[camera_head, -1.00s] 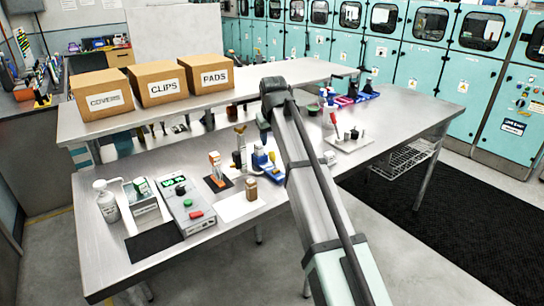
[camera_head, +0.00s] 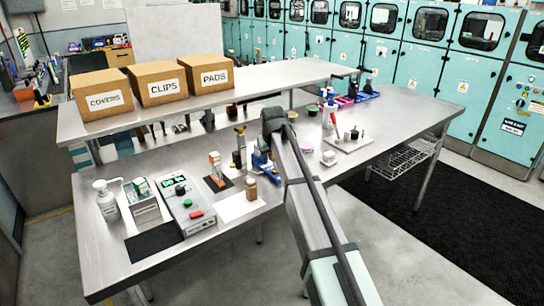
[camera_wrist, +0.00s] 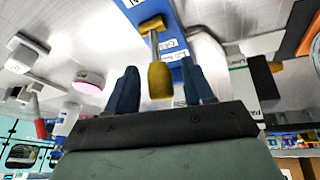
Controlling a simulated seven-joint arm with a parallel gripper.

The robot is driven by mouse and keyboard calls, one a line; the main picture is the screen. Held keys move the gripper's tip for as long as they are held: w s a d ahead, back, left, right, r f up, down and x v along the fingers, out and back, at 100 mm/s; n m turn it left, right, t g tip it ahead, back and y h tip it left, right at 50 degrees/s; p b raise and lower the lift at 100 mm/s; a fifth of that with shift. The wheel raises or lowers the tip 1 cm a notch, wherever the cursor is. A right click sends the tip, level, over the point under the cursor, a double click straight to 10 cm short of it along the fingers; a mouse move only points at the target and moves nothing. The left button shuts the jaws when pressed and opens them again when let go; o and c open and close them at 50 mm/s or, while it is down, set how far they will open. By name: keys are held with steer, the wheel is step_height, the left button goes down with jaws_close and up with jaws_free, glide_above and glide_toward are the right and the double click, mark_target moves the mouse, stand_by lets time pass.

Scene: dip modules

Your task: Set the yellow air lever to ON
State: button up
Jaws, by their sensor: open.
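The yellow air lever (camera_wrist: 160,78) shows in the wrist view, with a thick rounded handle on a thin stem and a yellow crosspiece at its pivot. It is mounted on a blue block (camera_wrist: 172,12) with white labels, whose wording I cannot read. My gripper (camera_wrist: 160,68) is open, with one dark blue finger on each side of the handle. Gaps show between handle and fingers, so it is not gripped. In the head view the blue block (camera_head: 261,164) stands mid-bench, partly covered by my arm, which hides the gripper's fingers.
A grey control box (camera_head: 188,207) and an orange-and-white device (camera_head: 216,168) stand to the left. A small brown block (camera_head: 252,189) is in front. A pink round thing (camera_head: 306,148) and white dome (camera_head: 328,158) lie right. The raised shelf (camera_head: 250,82) with boxes is behind.

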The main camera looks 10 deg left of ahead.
steer(key=shift+c, duration=0.4)
jaws_close()
